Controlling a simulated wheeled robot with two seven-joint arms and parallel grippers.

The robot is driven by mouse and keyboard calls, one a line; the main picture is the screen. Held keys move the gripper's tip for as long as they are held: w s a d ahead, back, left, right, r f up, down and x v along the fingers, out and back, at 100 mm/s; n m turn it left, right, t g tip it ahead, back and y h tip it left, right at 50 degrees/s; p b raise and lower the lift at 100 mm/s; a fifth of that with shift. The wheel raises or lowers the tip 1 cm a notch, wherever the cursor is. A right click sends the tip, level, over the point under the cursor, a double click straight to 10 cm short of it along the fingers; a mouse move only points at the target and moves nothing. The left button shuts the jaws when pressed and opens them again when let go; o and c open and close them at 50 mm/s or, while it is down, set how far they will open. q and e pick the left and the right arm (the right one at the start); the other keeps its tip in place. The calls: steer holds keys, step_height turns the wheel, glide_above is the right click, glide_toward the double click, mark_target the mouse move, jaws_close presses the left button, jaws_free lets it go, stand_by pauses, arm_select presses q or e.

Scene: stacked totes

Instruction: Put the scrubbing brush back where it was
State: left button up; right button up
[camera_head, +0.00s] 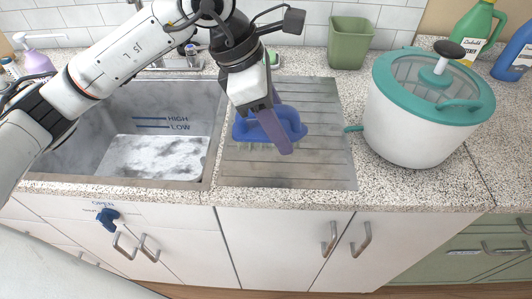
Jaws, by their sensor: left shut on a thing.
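The blue scrubbing brush (296,118) is at the ridged grey drainboard (316,169), right of the sink. Its handle arches up and its pale bristles point down. My left gripper (272,132) comes down from above and is shut on the brush's handle, with a purple finger in front of it. I cannot tell whether the bristles touch the drainboard. The gripper hides part of the brush. My right gripper is not in view.
The sink (90,115), with HIGH and LOW marks, lies left. A white tub with teal lid (420,130) stands right, its teal spout reaching the drainboard's edge. A green bin (350,43) is behind. Bottles (478,28) stand far right. The drainboard's front is clear.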

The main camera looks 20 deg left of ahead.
arm_select(q)
steer(key=w+a+r+n+t+y+b, duration=0.2)
steer(key=w+a+r+n+t+y, duration=0.15)
steer(key=n, duration=0.85)
steer(key=shift+n+g, duration=0.3)
steer(key=shift+g, duration=0.05)
steer(key=f, duration=0.5)
steer(key=f+p, duration=0.1)
steer(key=f, duration=0.3)
steer(key=shift+w+d+f, duration=0.15)
steer(key=shift+w+f, duration=0.05)
steer(key=shift+f, duration=0.45)
steer(key=o, duration=1)
steer(key=shift+o, duration=0.2)
steer(key=v, duration=1.2)
steer(key=shift+d, duration=0.1)
